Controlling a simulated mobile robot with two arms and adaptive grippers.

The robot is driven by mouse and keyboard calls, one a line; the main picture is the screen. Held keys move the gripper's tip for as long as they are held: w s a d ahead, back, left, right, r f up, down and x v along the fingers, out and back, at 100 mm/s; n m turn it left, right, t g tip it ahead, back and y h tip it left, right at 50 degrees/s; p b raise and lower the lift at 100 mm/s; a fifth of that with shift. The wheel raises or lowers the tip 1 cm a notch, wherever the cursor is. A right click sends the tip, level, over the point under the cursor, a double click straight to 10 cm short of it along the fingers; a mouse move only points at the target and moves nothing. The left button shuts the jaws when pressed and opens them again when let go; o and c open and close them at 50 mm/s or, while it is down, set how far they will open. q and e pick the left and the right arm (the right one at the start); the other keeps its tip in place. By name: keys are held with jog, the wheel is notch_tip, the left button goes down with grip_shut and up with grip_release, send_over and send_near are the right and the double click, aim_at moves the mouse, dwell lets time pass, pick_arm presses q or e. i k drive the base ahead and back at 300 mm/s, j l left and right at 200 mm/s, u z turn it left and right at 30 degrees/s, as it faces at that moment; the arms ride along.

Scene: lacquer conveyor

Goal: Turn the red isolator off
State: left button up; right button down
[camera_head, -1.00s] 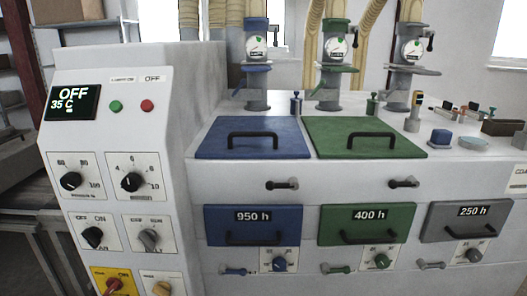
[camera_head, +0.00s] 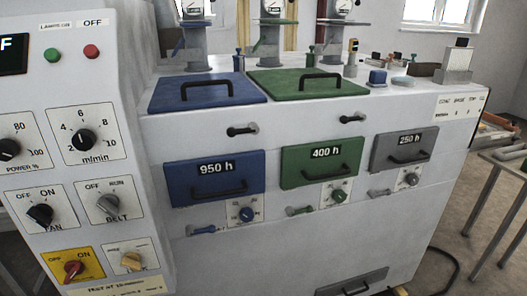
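The red isolator (camera_head: 74,268) is a red rotary handle on a yellow plate marked OFF at left and ON at right. It sits at the lower left of the white control panel in the head view. Its handle is tilted, with one end up to the right towards ON. Neither of my grippers is in view, and nothing touches the isolator.
Beside the isolator is a cream knob (camera_head: 131,260). Above are the fan knob (camera_head: 40,215) and the belt knob (camera_head: 108,204). The white machine with a blue lid (camera_head: 207,92) and green lid (camera_head: 307,83) stands right. Floor at far right is partly free.

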aim_at(74, 268)
jog(key=u, duration=1.4)
